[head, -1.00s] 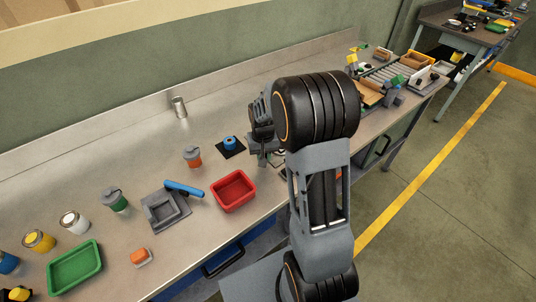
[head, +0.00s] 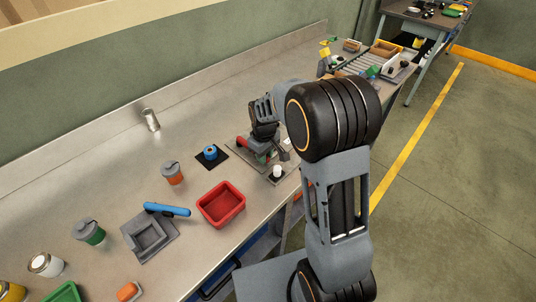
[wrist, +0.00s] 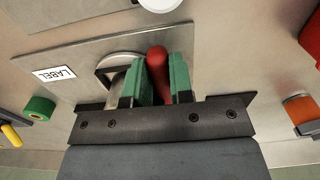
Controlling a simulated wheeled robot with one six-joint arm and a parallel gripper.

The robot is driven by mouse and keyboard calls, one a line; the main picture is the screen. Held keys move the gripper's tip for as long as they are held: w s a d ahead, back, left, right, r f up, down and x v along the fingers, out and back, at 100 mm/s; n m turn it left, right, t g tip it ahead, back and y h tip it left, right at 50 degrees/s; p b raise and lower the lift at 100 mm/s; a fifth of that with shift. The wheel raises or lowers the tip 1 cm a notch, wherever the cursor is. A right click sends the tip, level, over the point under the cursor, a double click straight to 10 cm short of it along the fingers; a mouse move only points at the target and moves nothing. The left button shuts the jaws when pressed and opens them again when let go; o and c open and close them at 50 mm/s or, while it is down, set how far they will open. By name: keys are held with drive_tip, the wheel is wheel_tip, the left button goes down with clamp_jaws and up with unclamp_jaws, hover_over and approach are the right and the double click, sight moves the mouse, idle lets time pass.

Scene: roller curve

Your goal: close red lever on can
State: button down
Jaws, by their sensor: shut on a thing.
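The red lever (wrist: 157,65) stands between the green finger pads of my gripper (wrist: 159,78) in the wrist view. My gripper is shut on it. A round metal can top (wrist: 112,66) shows just left of the fingers, partly hidden by them. Both sit over a flat grey plate (wrist: 78,52) with a white label (wrist: 55,74). In the head view, a bit of red (head: 242,142) shows beside my gripper (head: 264,153), which is low over the bench. My arm hides part of the plate there, and the can is not clear.
A red bin (head: 221,205), a blue-handled grey fixture (head: 150,236) and an orange-banded can (head: 172,173) stand to the left. A white knob (head: 277,171) is close in front of my gripper. The back of the bench is fairly clear.

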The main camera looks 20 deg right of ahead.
drive_tip(key=shift+w+r, duration=0.1)
drive_tip(key=c, duration=1)
unclamp_jaws()
drive_tip(key=shift+d, duration=0.1)
wheel_tip(320, 180, up, 14)
drive_tip(key=shift+b, duration=0.35)
